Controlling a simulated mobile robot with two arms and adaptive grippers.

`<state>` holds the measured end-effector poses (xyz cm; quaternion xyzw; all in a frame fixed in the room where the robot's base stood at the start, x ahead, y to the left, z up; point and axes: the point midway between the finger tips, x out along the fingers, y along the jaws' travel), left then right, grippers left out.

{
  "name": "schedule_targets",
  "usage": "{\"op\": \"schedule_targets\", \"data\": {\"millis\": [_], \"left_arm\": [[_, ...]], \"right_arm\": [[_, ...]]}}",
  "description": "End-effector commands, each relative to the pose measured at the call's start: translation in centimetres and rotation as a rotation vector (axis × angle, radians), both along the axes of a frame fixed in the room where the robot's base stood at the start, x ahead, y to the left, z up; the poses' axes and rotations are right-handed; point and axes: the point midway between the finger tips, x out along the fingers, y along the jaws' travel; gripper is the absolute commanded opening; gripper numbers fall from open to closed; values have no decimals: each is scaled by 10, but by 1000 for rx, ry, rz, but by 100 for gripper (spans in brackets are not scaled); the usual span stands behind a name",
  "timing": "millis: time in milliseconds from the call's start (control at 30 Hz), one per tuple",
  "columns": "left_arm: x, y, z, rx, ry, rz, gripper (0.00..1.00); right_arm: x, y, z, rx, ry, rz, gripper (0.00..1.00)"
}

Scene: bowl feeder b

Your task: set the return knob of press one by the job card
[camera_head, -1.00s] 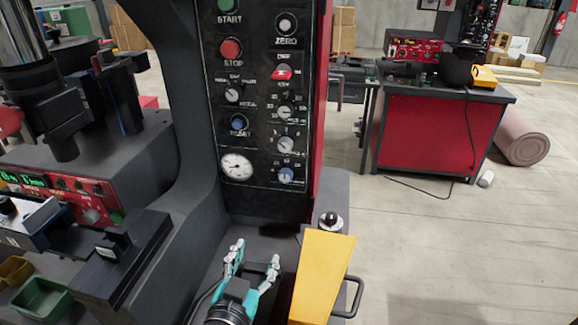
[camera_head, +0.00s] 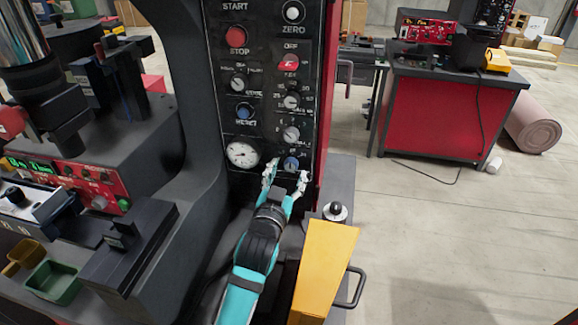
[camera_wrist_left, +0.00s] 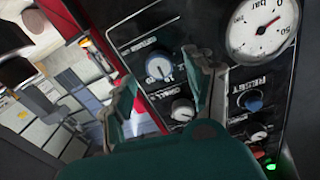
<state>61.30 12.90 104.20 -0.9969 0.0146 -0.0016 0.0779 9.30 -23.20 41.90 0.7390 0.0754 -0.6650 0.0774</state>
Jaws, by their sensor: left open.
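The press's black control panel (camera_head: 265,105) fills the middle of the head view. It carries several small knobs, a red STOP button (camera_head: 238,36) and a white gauge (camera_head: 242,154). A blue-centred knob (camera_head: 291,163) sits low on the panel, right of the gauge. My left gripper (camera_head: 287,172) is open and empty, with its fingertips around the front of this knob. In the left wrist view the blue-centred knob (camera_wrist_left: 158,68) lies between the spread fingers; contact cannot be told. The return label is not readable, and I cannot make out a job card. My right gripper is out of view.
A yellow sloped block (camera_head: 325,265) and a black-topped round part (camera_head: 335,212) stand close right of my left arm. A dark ledge with a black block (camera_head: 135,245) and a green bin (camera_head: 55,283) lie left. Open floor extends right.

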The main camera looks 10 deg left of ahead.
Motion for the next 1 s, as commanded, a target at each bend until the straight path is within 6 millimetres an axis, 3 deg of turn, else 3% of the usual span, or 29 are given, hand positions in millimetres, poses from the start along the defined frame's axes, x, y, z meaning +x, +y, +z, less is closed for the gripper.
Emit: {"op": "schedule_targets", "data": {"millis": [200, 533, 933, 1000], "left_arm": [[21, 0, 0, 0, 0, 1, 55], [23, 0, 0, 0, 0, 0, 54], [23, -1, -1, 0, 1, 0, 1], [23, -1, 0, 0, 1, 0, 0]], "right_arm": [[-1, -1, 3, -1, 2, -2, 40], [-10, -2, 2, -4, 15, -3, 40], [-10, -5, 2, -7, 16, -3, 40], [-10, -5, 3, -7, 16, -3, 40]]}}
